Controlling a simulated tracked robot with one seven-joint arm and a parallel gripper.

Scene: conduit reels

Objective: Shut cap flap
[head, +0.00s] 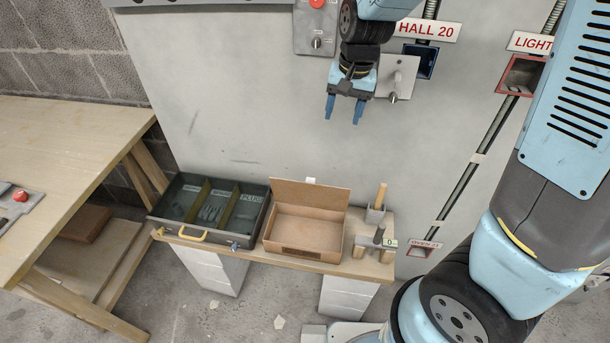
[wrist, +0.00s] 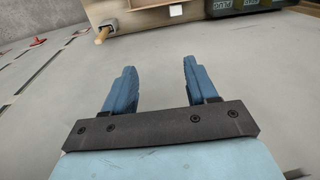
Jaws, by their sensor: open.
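A brown cardboard box (head: 296,246) stands on the low bench in the head view, with a dark, unreadable label on its front. Its flap (head: 310,195) stands raised at the back edge, so the box is open and looks empty. My gripper (head: 343,115) is open and empty, pointing down in front of the grey panel, above and a little right of the box and well apart from it. In the wrist view, both blue fingers (wrist: 158,66) are spread with nothing between them. I cannot read the word "cap" on anything.
A dark compartment tray (head: 150,213) with a yellow handle sits left of the box. Wooden-handled tools (head: 380,195) stand in holders to its right. A switch plate (head: 397,78) is close beside my gripper. A wooden table (head: 70,130) stands at the left.

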